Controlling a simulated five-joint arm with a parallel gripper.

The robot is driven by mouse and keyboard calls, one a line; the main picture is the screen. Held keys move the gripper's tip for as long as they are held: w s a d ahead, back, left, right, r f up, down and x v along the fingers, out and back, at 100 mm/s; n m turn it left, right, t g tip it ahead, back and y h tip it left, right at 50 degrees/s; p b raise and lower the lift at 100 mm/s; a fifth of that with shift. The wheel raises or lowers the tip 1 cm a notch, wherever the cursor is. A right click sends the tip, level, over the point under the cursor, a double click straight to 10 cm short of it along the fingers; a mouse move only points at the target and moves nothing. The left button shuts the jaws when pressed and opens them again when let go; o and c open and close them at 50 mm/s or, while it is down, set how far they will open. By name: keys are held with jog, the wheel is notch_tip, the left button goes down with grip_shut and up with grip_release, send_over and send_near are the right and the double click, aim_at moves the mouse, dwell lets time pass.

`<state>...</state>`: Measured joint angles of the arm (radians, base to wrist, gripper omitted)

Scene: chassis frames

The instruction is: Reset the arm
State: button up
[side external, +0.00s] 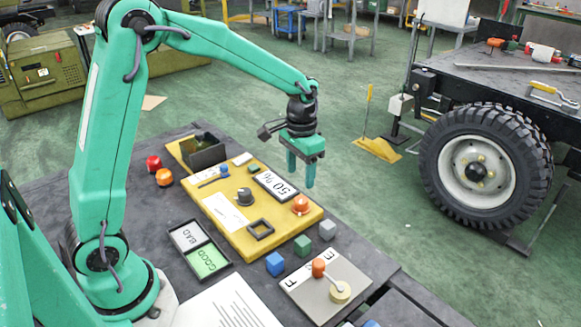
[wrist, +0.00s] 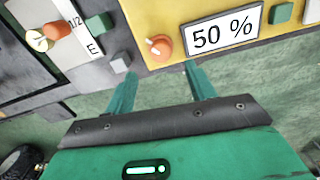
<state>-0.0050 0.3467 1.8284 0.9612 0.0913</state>
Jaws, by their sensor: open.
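My green arm reaches from the left over the table in the side external view. My gripper (side external: 300,168) is open and empty, fingers pointing down, above the far edge of the yellow panel (side external: 282,233). In the wrist view my gripper (wrist: 160,85) shows two parted green fingers with nothing between them. Beyond the fingertips are the orange knob (wrist: 158,47) and the "50 %" display (wrist: 222,36). The fingers appear apart from both.
Blue (side external: 275,263), green (side external: 302,244) and grey (side external: 327,230) cubes stand in front. A BAD/GOOD tray (side external: 185,236) and a fuel-gauge plate (side external: 318,300) lie nearby. A wheeled trailer (side external: 478,165) stands right.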

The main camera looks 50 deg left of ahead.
jog(key=s+r+t, duration=0.2)
jog(key=s+r, duration=0.2)
jog(key=s, duration=0.3)
jog(key=s+r+t, duration=0.1)
jog(key=s+r, duration=0.3)
jog(key=s, duration=0.3)
jog(key=s+r+n+t, duration=0.1)
jog(key=s+r+t, duration=0.1)
jog(key=s+r, duration=0.2)
jog(key=s, duration=0.3)
jog(key=shift+s+t, duration=0.3)
